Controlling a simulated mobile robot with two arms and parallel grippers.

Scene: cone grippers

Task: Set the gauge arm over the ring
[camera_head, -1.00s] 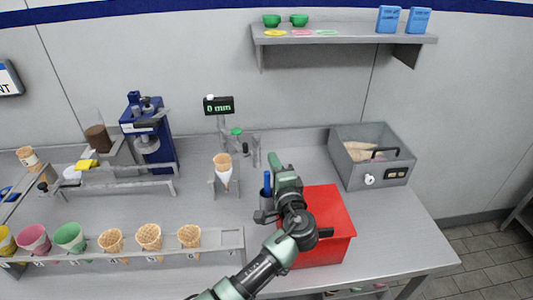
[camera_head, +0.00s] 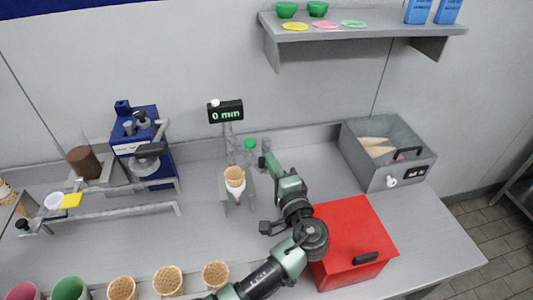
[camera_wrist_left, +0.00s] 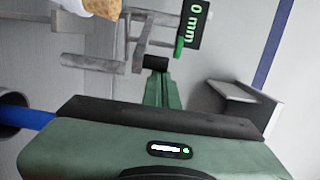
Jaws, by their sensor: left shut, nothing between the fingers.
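The gauge stand carries a black display (camera_head: 226,112) reading 0 mm, which also shows in the left wrist view (camera_wrist_left: 193,24). Its grey arm with a green knob (camera_head: 250,145) appears behind and right of the ring; the green part also shows in the left wrist view (camera_wrist_left: 180,47). A wrapped waffle cone (camera_head: 235,178) stands upright in the holder and hides most of the ring. My left gripper (camera_head: 265,162) is shut and empty, right of the cone and close to the gauge arm. I cannot tell whether they touch. My right gripper is out of view.
A red box (camera_head: 352,240) stands right of my arm and a grey bin (camera_head: 372,170) behind it. A rack with several cones (camera_head: 168,279) runs along the front. A blue machine (camera_head: 140,150) stands left. A wall shelf (camera_head: 370,37) hangs above.

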